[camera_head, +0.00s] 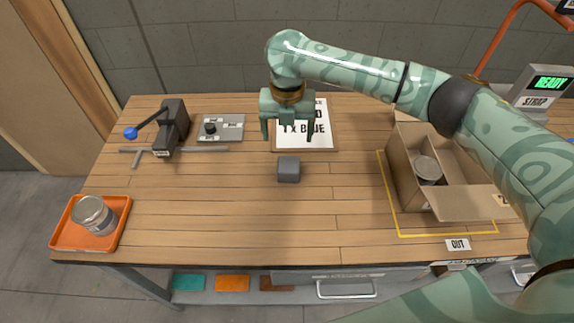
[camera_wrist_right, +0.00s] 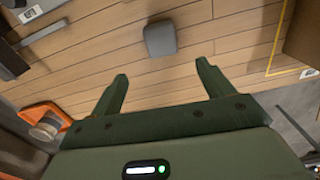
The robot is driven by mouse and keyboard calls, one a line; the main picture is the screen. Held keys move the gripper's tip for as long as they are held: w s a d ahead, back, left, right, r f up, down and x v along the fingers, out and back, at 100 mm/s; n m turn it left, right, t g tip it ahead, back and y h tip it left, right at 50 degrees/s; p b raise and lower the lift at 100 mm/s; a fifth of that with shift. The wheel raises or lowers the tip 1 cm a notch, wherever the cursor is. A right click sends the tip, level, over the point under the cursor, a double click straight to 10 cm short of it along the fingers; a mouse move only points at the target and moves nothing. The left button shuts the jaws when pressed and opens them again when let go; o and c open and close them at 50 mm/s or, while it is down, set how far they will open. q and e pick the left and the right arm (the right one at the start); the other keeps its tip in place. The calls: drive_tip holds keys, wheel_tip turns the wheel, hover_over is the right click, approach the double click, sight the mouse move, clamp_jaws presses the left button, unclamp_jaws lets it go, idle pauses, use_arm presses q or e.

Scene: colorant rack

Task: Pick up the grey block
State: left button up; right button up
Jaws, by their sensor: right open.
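The grey block (camera_head: 289,169) stands on the wooden table near its middle, with clear wood around it. My right gripper (camera_head: 288,137) is open and empty above the table, behind the block in the head view. In the right wrist view the block (camera_wrist_right: 160,39) lies beyond the two fingertips, roughly between their lines, and apart from them. The right gripper's fingers (camera_wrist_right: 161,72) are spread wide in that view. My left gripper is not in view.
An open cardboard box (camera_head: 404,176) with a can (camera_head: 427,170) stands at the right. An orange tray (camera_head: 68,236) with a can (camera_head: 94,215) is at the left front. A clipboard (camera_head: 322,140), a plate (camera_head: 231,128) and a lever tool (camera_head: 172,128) lie at the back.

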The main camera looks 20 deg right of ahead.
sight(288, 167)
wheel_tip(288, 167, down, 9)
drive_tip(key=b, duration=0.2)
drive_tip(key=shift+b, duration=0.4)
drive_tip(key=f, duration=0.2)
drive_tip(key=f+b, duration=0.2)
drive_tip(key=f, duration=0.1)
drive_tip(key=shift+s+f, duration=0.35)
drive_tip(key=shift+r, duration=0.1)
drive_tip(key=c, duration=1.1)
